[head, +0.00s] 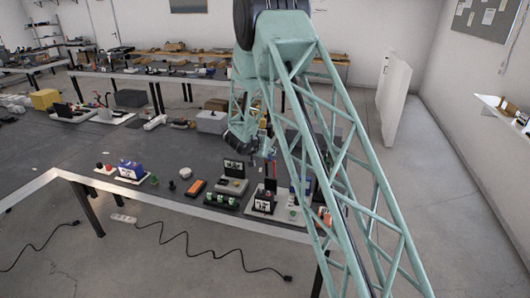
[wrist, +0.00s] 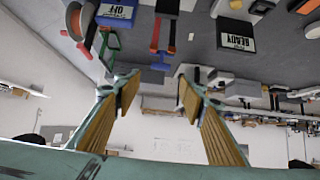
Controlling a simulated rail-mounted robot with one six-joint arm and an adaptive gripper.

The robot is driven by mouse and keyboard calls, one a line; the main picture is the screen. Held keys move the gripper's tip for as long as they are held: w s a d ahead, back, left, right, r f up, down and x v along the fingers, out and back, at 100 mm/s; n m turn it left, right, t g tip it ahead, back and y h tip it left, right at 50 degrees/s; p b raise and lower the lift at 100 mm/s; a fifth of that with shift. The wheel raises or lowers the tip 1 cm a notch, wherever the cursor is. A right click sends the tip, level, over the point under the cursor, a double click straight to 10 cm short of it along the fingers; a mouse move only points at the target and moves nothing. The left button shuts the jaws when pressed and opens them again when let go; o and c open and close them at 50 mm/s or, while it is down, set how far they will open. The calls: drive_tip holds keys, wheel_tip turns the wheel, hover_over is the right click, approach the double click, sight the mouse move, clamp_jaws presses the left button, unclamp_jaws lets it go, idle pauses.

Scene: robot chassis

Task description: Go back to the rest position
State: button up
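My gripper (head: 268,152) hangs from my green lattice arm above the near part of the grey table (head: 60,150) in the head view. In the wrist view my gripper (wrist: 157,92) has its two fingers spread wide apart, with brown pads facing each other. Nothing is held between them; only table items and the far room show in the gap. In the head view my arm links cover part of the table's right side, and the gripper's fingertips are too small to make out clearly.
Along the table's front edge stand a blue box (head: 131,170), an orange-and-black item (head: 196,187) and several small devices. The wrist view shows a READY sign (wrist: 237,37) and a blue OFF sign (wrist: 117,10). A white door (head: 396,100) stands at the right; floor beside it is clear.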

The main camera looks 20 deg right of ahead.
idle(0.3)
drive_tip(key=s+a+r+n+t+y+b, duration=0.1)
drive_tip(key=s+a+r+y+b, duration=0.1)
drive_tip(key=s+a+r, duration=0.4)
drive_tip(key=s+a+r+n+y+b, duration=0.15)
drive_tip(key=a+r, duration=0.25)
drive_tip(key=r, duration=0.4)
drive_tip(key=s+a+r+n+g+y+b, duration=0.1)
drive_tip(key=s+a+r+y+b, duration=0.2)
drive_tip(key=s, duration=0.5)
drive_tip(key=s+a+r+n+y+b, duration=0.15)
drive_tip(key=s+a+r, duration=0.3)
drive_tip(key=s, duration=0.45)
drive_tip(key=s+a+r+n+g+b, duration=0.15)
drive_tip(key=s+b, duration=0.35)
drive_tip(key=s, duration=1.7)
drive_tip(key=s+d+f+g+b, duration=0.1)
drive_tip(key=s+f, duration=0.1)
drive_tip(key=s, duration=0.7)
drive_tip(key=s+d+f+g+h+b, duration=0.1)
drive_tip(key=s+d+f+b, duration=0.1)
drive_tip(key=s, duration=0.7)
drive_tip(key=s+d+f+g+b, duration=0.1)
drive_tip(key=s+f, duration=0.3)
drive_tip(key=s, duration=0.6)
drive_tip(key=shift+d+n+h+b, duration=0.35)
drive_tip(key=shift+d+h, duration=0.05)
drive_tip(key=shift+d, duration=0.15)
